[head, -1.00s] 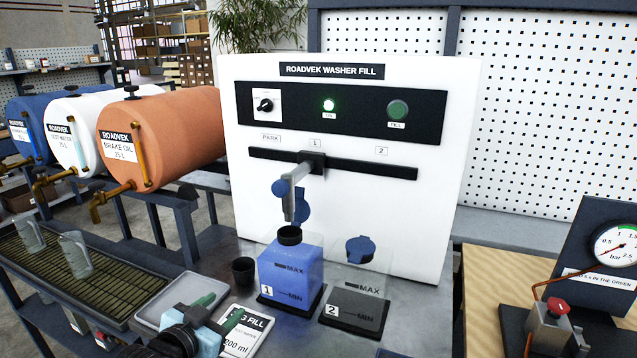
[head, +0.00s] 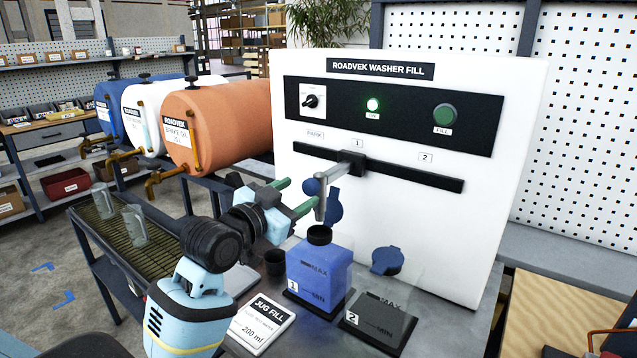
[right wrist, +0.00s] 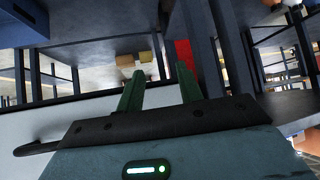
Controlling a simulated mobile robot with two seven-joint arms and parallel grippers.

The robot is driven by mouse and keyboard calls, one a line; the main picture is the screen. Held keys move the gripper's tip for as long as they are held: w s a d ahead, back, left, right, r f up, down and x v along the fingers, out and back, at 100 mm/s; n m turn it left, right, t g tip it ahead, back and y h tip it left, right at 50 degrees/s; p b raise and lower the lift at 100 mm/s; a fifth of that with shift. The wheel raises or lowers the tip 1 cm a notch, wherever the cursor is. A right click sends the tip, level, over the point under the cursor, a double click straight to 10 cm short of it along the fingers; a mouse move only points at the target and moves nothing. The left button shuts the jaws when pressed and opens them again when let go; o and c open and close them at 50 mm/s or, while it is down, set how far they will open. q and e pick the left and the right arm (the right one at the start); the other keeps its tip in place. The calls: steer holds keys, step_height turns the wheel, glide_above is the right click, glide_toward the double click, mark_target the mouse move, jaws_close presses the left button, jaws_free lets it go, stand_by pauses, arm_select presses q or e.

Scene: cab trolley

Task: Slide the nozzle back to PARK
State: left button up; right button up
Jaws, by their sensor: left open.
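The nozzle (head: 321,208) is a grey pipe with a blue knob (head: 312,187). It hangs from a black carriage (head: 352,162) on the dark rail (head: 425,180), under the label 1 (head: 358,143). The label PARK (head: 314,135) is to its left. The nozzle's tip is above the dark neck of blue tank 1 (head: 322,265). My left gripper (head: 298,194) is open, its green fingers pointing at the nozzle from the left; I cannot tell whether they touch it. My right gripper (right wrist: 158,75) is open and empty in the right wrist view.
Tank 2 (head: 378,322) stands right of tank 1, with a blue lid (head: 387,260). A black cup (head: 275,262) and a JUG FILL card (head: 262,325) are at the front left. The white panel (head: 400,240) stands behind. Drums line the left.

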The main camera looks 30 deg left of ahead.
mark_target(308, 188)
arm_select(q)
steer(key=w, duration=0.7)
steer(key=shift+w+d, duration=0.15)
steer(key=shift+d, duration=0.25)
jaws_close()
